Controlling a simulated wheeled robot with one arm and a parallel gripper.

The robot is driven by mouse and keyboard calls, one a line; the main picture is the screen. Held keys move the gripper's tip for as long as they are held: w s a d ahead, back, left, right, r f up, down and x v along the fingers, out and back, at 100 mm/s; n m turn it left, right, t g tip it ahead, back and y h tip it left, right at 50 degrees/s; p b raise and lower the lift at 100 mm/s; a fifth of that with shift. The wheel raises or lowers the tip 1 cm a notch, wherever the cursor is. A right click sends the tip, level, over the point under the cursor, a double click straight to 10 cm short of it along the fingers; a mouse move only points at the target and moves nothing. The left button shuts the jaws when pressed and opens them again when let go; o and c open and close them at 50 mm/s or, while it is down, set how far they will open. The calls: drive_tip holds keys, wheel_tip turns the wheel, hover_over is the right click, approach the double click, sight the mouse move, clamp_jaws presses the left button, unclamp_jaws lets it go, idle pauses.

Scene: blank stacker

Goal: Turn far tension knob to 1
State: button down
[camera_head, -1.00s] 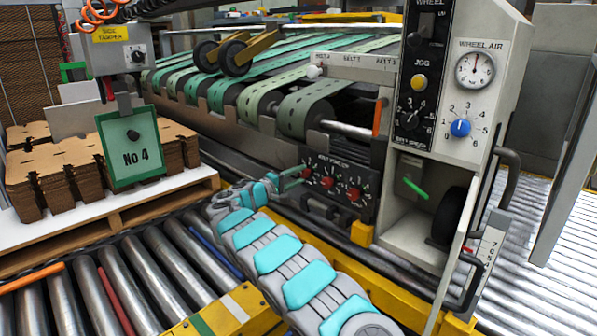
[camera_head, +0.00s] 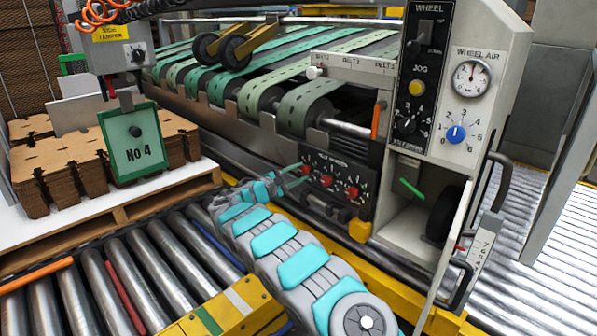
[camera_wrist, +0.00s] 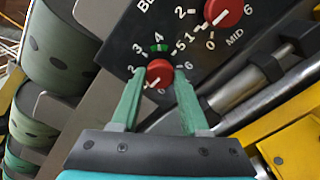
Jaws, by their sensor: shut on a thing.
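The dark tension panel (camera_head: 336,173) carries three red knobs in a row. My gripper (camera_head: 296,173) is at the leftmost knob (camera_head: 305,169), the one farthest from the MID side. In the wrist view, my gripper (camera_wrist: 160,88) has its green fingers on either side of this red knob (camera_wrist: 159,70), closed on it. Its white pointer mark is toward the lower left of the picture. Numbers 2, 3, 4 and 5 show around its upper side; its name and some numbers are hidden. The MID knob (camera_wrist: 223,11) is at the upper right.
A yellow rail (camera_head: 395,286) runs below the panel. The grey control column (camera_head: 470,110) with a gauge and blue knob (camera_head: 456,133) stands to the right. Green belts (camera_head: 290,85) lie behind. A metal rod (camera_wrist: 245,98) is close right of the fingers.

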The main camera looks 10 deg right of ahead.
idle(0.5)
drive_tip(key=shift+c, duration=2.1)
unclamp_jaws()
drive_tip(key=shift+a, duration=0.1)
drive_tip(key=v, duration=0.7)
drive_tip(key=shift+s+a, duration=0.2)
drive_tip(key=shift+a, duration=0.05)
